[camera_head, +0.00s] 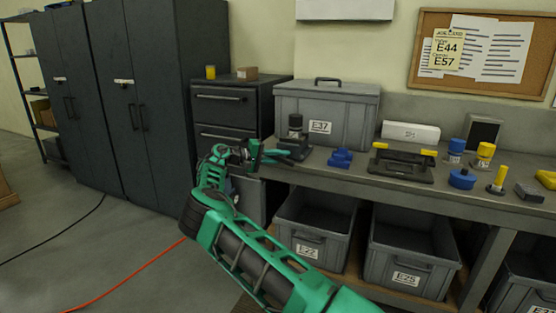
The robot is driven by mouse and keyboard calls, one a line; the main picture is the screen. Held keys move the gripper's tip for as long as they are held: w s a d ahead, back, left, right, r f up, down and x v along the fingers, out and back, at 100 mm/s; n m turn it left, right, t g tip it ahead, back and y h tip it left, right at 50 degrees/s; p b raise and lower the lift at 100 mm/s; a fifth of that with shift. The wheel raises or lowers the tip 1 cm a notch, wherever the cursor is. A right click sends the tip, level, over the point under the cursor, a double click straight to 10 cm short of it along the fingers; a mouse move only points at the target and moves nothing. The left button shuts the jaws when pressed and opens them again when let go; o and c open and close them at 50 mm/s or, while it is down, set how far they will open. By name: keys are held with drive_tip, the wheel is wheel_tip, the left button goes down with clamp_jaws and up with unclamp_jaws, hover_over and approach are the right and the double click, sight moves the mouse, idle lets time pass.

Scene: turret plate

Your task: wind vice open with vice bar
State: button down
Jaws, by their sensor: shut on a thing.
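The dark green vice (256,154) is mounted at the left front corner of the workbench. Part of it is hidden behind the end of my arm. My gripper (238,154) is at the front of the vice, at the left end of the bench. It is shut on the vice bar, which is too small and too covered to make out clearly. How far apart the vice jaws stand cannot be told from here.
A dark cylindrical tool (295,138) and a grey lidded case marked E37 (350,110) stand behind the vice. Blue parts (341,158) and a black tray (402,165) lie farther right. Grey crates E22 (310,240) and E25 (408,262) sit below. The floor at left is mostly clear, with cables.

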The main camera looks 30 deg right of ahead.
drive_tip(key=shift+s+d+f+n+h, duration=0.15)
drive_tip(key=shift+d+n+h, duration=0.05)
drive_tip(key=shift+n+h, duration=0.3)
drive_tip(key=shift+d+g, duration=0.1)
drive_tip(key=shift+g, duration=0.2)
drive_tip(key=c, duration=1.7)
unclamp_jaws()
drive_tip(key=shift+o, duration=0.2)
drive_tip(key=shift+a, duration=0.65)
drive_tip(key=w+a, duration=0.1)
drive_tip(key=a, duration=0.8)
drive_tip(key=shift+w+a+r, duration=0.25)
drive_tip(key=shift+w+a, duration=0.05)
drive_tip(key=shift+a, duration=0.1)
